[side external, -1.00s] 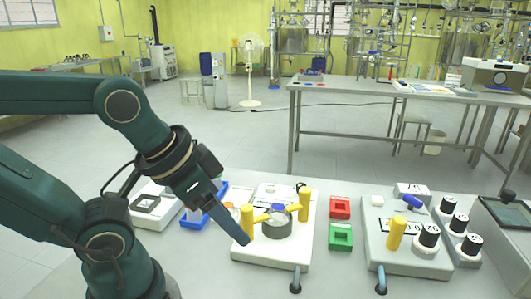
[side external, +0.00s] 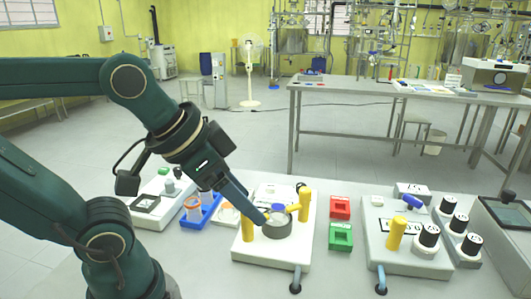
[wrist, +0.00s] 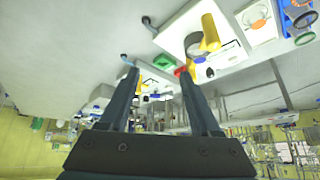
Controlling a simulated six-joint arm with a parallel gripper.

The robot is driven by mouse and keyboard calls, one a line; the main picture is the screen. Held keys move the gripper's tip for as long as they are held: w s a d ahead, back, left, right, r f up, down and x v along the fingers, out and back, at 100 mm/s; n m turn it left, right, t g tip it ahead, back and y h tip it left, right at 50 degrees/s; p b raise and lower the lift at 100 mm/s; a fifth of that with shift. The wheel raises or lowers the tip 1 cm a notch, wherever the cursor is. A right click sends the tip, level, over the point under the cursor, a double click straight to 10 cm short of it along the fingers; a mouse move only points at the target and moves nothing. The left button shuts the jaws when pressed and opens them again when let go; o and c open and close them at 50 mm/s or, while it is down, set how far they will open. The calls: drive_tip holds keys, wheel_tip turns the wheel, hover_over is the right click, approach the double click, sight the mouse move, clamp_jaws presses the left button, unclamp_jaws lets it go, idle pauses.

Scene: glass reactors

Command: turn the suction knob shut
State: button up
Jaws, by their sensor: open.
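A white unit (side external: 270,258) on the bench carries a round grey housing (side external: 277,228), a left yellow post (side external: 248,227) and a right yellow post (side external: 304,206) with a side arm. A second white unit (side external: 405,262) to the right has a yellow post (side external: 395,233) and a blue knob (side external: 412,201). I cannot tell which part is the suction knob. My gripper (side external: 263,221) points down and right, its tip close to the grey housing; contact is unclear. In the wrist view my gripper (wrist: 158,73) is open, with nothing held between the fingers.
A red block (side external: 340,207) and a green block (side external: 340,237) lie between the units. Black-topped dials (side external: 429,237) stand at the right. A blue rack (side external: 201,209) with cups stands left of the first unit. A metal table (side external: 400,95) is behind, beyond open floor.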

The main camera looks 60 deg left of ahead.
drive_tip(key=w+a+r, duration=0.2)
drive_tip(key=w+r, duration=0.2)
drive_tip(key=w, duration=0.6)
drive_tip(key=n+g, duration=0.1)
drive_tip(key=g, duration=0.1)
hover_over(301, 184)
drive_tip(key=s, duration=0.2)
drive_tip(key=f, duration=1.3)
drive_tip(key=shift+s+d+f, duration=0.1)
drive_tip(key=shift+s+f, duration=0.1)
drive_tip(key=shift+f, duration=0.2)
drive_tip(key=x, duration=0.3)
drive_tip(key=shift+w+f, duration=0.15)
drive_tip(key=shift+f, duration=0.2)
drive_tip(key=shift+w+f, duration=0.15)
drive_tip(key=shift+f, duration=0.25)
drive_tip(key=shift+c, duration=0.3)
clamp_jaws()
